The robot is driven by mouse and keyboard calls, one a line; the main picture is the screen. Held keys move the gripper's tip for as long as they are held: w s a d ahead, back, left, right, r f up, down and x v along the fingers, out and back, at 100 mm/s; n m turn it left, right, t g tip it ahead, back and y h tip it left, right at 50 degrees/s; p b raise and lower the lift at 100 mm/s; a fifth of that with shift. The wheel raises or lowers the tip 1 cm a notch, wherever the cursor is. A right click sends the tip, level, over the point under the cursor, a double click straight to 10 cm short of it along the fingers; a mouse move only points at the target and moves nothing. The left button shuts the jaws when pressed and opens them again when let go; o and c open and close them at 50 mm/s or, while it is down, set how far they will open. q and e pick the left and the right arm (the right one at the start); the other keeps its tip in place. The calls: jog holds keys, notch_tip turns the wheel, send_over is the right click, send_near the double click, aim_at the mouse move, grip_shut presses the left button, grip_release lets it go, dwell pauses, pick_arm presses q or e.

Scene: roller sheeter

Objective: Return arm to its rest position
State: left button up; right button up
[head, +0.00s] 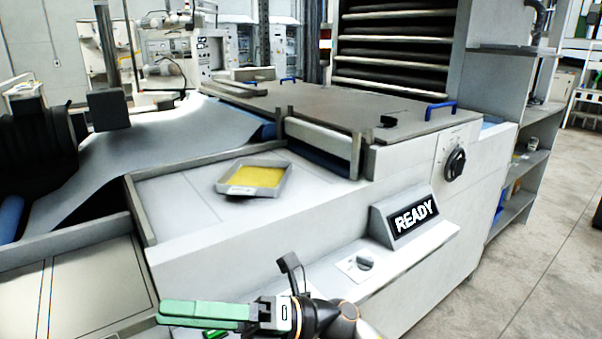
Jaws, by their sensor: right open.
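My right gripper (165,316) is at the bottom of the head view, left of centre, with its green fingers pointing left. It is open, seen nearly side-on, and I see nothing held in it. My right arm comes in from the bottom edge, just right of the gripper. The gripper is in front of the roller sheeter (300,230), over its lower front side in the picture. My left gripper is not in view.
A shallow grey tray (228,190) with yellow contents sits on the sheeter's ledge. A READY display (412,216), a small knob (364,263) and a black dial (455,161) are on the front. Shelves (525,180) stand at right; the floor (540,270) there is clear.

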jog(key=w+d+f+m+t+y+p, duration=0.1)
jog(key=w+d+m+t+y, duration=0.4)
jog(key=m+t, duration=0.65)
jog(key=w+d+f+m+t+h+p, duration=0.1)
jog(key=w+d+f+m+t+h, duration=0.2)
jog(key=d+f+m+t+h, duration=0.6)
jog(key=w+d+f+m+t+h+p, duration=0.1)
jog(key=w+d+f+m+t+h, duration=0.15)
jog(key=f+m+h, duration=0.8)
jog(key=s+d+f+m+g+h+p, duration=0.1)
jog(key=s+d+f+m+g, duration=0.3)
jog(key=s+f, duration=0.5)
jog(key=s+d+f+m+g+h, duration=0.3)
jog(key=s+d+f+m+g, duration=0.1)
jog(key=s+d+f+m, duration=0.3)
jog(key=s+d+f, duration=0.2)
jog(key=d, duration=0.1)
jog(key=shift+s+m+h+p, duration=0.3)
jog(key=shift+m+h+p, duration=0.05)
jog(key=shift+m+p, duration=0.05)
jog(key=shift+w+f, duration=0.1)
